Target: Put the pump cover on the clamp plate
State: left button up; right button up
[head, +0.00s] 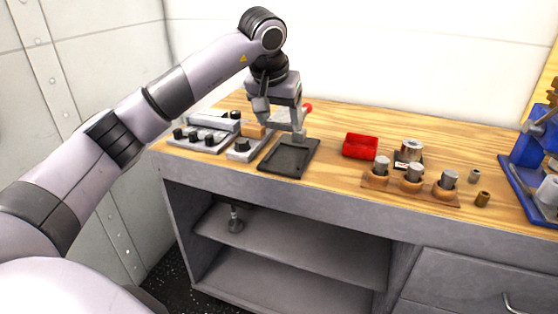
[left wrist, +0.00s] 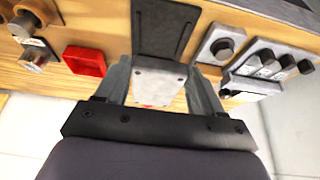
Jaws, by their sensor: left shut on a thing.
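My left gripper (head: 280,122) is above the back left of the bench, shut on a light grey, flat piece with small screws, which I take to be the pump cover (left wrist: 160,80). In the left wrist view it lies between the two fingers. In the head view the fingers largely hide it. The dark grey, rimmed plate, which I take to be the clamp plate (head: 288,158), lies on the bench just in front of and below the gripper; it also shows in the left wrist view (left wrist: 165,30). My right gripper is not in view.
Left of the dark plate are grey blocks with black knobs (head: 197,138). A red knob (head: 308,107) shows beside the gripper. To the right are a red bin (head: 360,146), a wooden holder (head: 410,191) with metal cylinders, and a blue fixture (head: 528,155).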

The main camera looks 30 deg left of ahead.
aim_at(281, 166)
pick_arm(q)
notch_tip(281, 166, down, 10)
jog(key=shift+r+b, duration=0.2)
jog(key=shift+b, duration=0.2)
jog(key=shift+f, duration=0.2)
jog(key=o, duration=1.3)
